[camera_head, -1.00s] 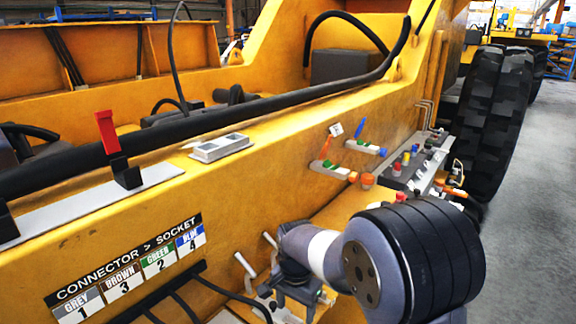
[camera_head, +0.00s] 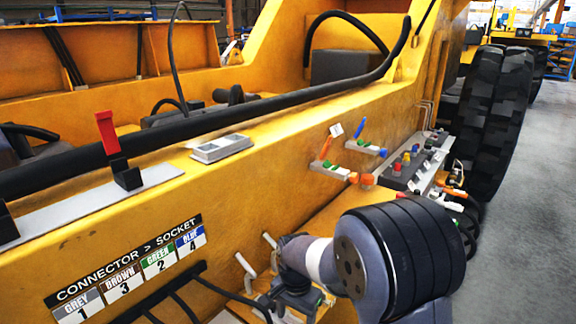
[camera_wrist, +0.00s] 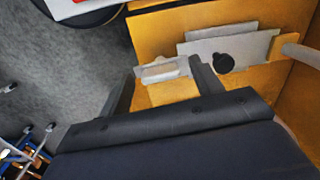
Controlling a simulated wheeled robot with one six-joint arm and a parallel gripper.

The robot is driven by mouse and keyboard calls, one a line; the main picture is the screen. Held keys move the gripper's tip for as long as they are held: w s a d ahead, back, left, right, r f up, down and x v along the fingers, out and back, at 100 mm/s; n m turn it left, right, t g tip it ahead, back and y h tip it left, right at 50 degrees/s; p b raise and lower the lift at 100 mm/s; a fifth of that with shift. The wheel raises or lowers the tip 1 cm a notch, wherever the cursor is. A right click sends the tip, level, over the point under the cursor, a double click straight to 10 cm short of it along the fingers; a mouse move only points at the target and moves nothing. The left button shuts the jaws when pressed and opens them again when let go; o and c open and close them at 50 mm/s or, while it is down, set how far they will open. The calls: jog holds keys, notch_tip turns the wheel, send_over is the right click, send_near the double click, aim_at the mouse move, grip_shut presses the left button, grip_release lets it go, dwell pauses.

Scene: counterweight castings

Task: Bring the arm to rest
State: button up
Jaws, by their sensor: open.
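My arm reaches in from the lower right of the head view, with its large black-ringed joint in front of the yellow machine frame (camera_head: 240,180). My gripper (camera_head: 285,308) is low in that view, beside the pale levers, and its fingertips are hard to make out there. In the wrist view my gripper (camera_wrist: 160,75) has its two dark fingers spread apart. I see nothing held between them. Behind the fingers are a pale block and a grey plate (camera_wrist: 257,46) with a round black spot, against a yellow surface.
Pale levers (camera_head: 245,265) stand close left of my gripper. A connector-to-socket label (camera_head: 125,275) is on the frame. A grey panel with coloured connectors (camera_head: 410,165) is beyond my arm. Cables and a large tyre (camera_head: 500,120) stand to the right, beside open grey floor (camera_head: 545,200).

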jog(key=n, duration=0.6)
jog(key=shift+r+p, duration=0.2)
jog(key=shift+p, duration=0.1)
jog(key=n+p, duration=0.1)
jog(key=n, duration=0.6)
notch_tip(320, 180, up, 10)
jog(key=shift+f, duration=0.25)
jog(key=shift+w+r, duration=0.1)
